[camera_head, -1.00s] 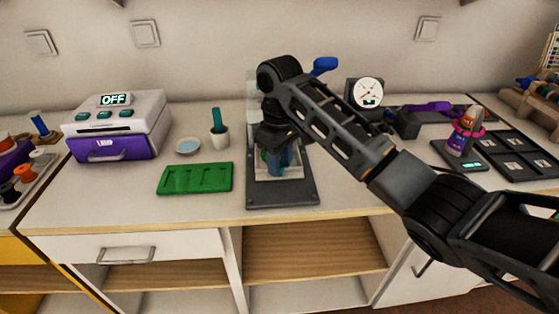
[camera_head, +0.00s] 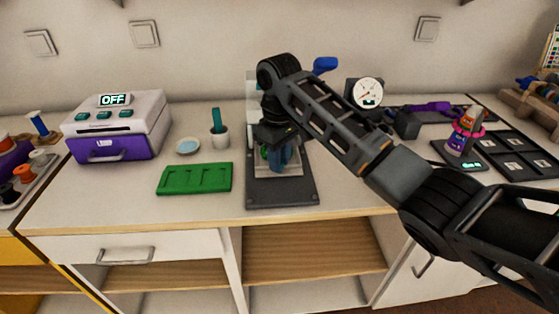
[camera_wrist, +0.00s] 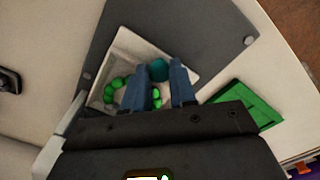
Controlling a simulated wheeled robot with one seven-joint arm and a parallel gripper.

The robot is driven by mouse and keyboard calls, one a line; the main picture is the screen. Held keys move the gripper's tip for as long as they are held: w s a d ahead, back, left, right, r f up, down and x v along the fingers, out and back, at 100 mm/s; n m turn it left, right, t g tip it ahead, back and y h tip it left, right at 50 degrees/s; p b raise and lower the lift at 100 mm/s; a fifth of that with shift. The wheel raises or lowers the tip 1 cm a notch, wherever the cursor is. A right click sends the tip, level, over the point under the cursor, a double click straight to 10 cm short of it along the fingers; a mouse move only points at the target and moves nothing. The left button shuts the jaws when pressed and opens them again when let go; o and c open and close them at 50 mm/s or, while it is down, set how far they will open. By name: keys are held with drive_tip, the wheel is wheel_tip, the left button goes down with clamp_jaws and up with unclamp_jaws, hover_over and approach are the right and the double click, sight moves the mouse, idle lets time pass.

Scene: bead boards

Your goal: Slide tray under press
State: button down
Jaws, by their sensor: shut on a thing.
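The press's dark base plate (camera_head: 283,194) lies on the counter, with its blue lever (camera_head: 325,65) above and behind my arm. A pale, square tray (camera_wrist: 193,68) rests on the plate. It holds a curved row of green beads (camera_wrist: 113,85) and a teal round piece (camera_wrist: 158,69). My gripper (camera_wrist: 161,70) reaches down over the tray, its two blue fingers either side of the teal piece, closed on it as far as I can see. In the head view my gripper (camera_head: 279,158) stands over the tray at the plate. My arm hides much of the press.
A green board (camera_head: 195,179) lies just left of the plate. A small dish (camera_head: 188,146) and a white cup (camera_head: 219,136) stand behind it. A purple-fronted machine reading OFF (camera_head: 115,125) is at left. A dial gauge (camera_head: 367,93) stands behind my arm. Dark trays (camera_head: 515,155) lie at right.

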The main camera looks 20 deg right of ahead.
drive_tip(key=shift+w+d+r, duration=0.1)
drive_tip(key=shift+w+d, duration=0.15)
drive_tip(key=shift+w, duration=0.4)
drive_tip(key=shift+w+d, duration=0.2)
drive_tip(key=shift+w, duration=0.4)
drive_tip(key=c, duration=1.2)
unclamp_jaws()
drive_tip(key=shift+w, duration=0.1)
wheel_tip(320, 180, up, 8)
drive_tip(key=shift+f, duration=0.1)
drive_tip(key=shift+f, duration=0.1)
